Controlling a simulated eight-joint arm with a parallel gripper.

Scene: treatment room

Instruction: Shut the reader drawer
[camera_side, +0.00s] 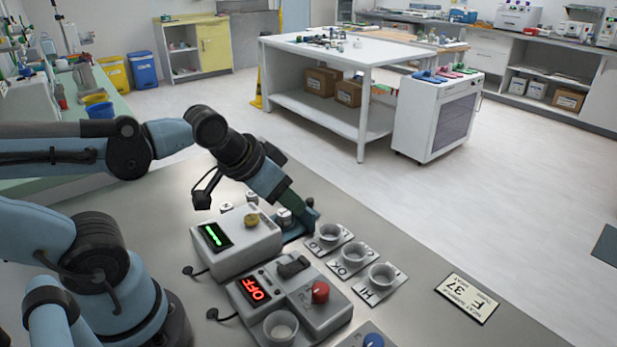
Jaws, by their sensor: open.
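The likely reader is a pale box with a green-lit display (235,240) and a yellow knob on top. A dark blue piece (292,236) sticks out at its far right side and may be its drawer; my gripper partly hides it, so I cannot tell how far out it is. My gripper (309,220) points down and right, low over the bench beside this piece. Its fingers are apart, and I see nothing held between them. Contact with the piece is unclear. A small pale cylinder (284,217) stands just left of the gripper.
A second box with a red OFF display (254,289), a red knob and a cup (281,327) stands nearer. Three white cups on labelled plates (355,253) stand to the right. A label card marked 37 (466,298) lies farther right. Bare grey bench (420,270) lies between them.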

